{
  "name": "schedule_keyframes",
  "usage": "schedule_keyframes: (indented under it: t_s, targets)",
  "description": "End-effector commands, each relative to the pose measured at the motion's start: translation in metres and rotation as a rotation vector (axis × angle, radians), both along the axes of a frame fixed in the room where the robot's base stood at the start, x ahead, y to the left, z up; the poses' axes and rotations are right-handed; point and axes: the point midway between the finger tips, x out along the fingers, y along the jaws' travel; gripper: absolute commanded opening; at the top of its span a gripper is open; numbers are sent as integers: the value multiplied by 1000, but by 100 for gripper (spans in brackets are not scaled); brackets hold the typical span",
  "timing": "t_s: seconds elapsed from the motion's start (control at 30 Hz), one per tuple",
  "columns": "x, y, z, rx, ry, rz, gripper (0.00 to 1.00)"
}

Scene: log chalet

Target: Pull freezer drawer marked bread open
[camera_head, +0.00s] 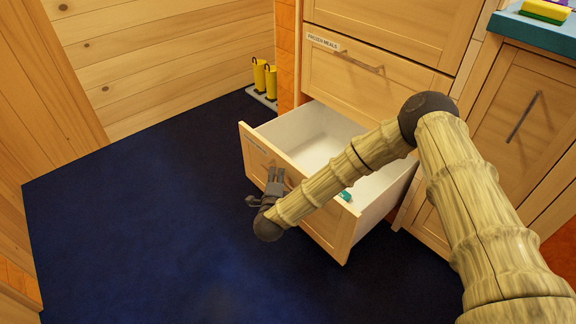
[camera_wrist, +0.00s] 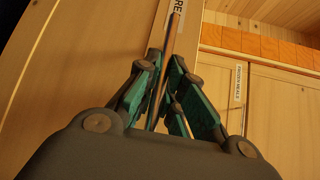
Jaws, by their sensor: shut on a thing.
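The lower freezer drawer (camera_head: 330,236) is pulled well out from the cabinet, and its white inside shows. A label (camera_head: 256,146) sits at the left of its front; in the wrist view only part of the label (camera_wrist: 177,14), with letters like "RE", can be read. My gripper (camera_head: 276,176) is at the drawer's front in the head view. In the wrist view my gripper (camera_wrist: 166,75) is shut on the drawer's bar handle (camera_wrist: 173,38), with a finger on each side. A small teal thing (camera_head: 345,196) lies inside the drawer, partly hidden by my arm.
Above is a closed drawer labelled "FROZEN MEALS" (camera_head: 335,68); its label also shows in the wrist view (camera_wrist: 238,84). A closed cupboard door (camera_head: 530,105) stands at right. Yellow boots (camera_head: 265,80) stand by the wall. The dark blue floor (camera_head: 140,220) in front is clear.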

Motion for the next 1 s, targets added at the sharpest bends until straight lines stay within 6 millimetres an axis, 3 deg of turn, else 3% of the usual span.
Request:
schedule_keyframes:
  t_s: [0.2, 0.6, 0.63, 0.73, 1.0]
  targets:
    - [-10, 11, 0, 0, 1, 1, 0]
    - [-11, 11, 0, 0, 0, 0, 0]
    - [-11, 11, 0, 0, 0, 0, 14]
    - [-11, 10, 0, 1, 0, -1, 32]
    - [-10, 9, 0, 1, -1, -3, 32]
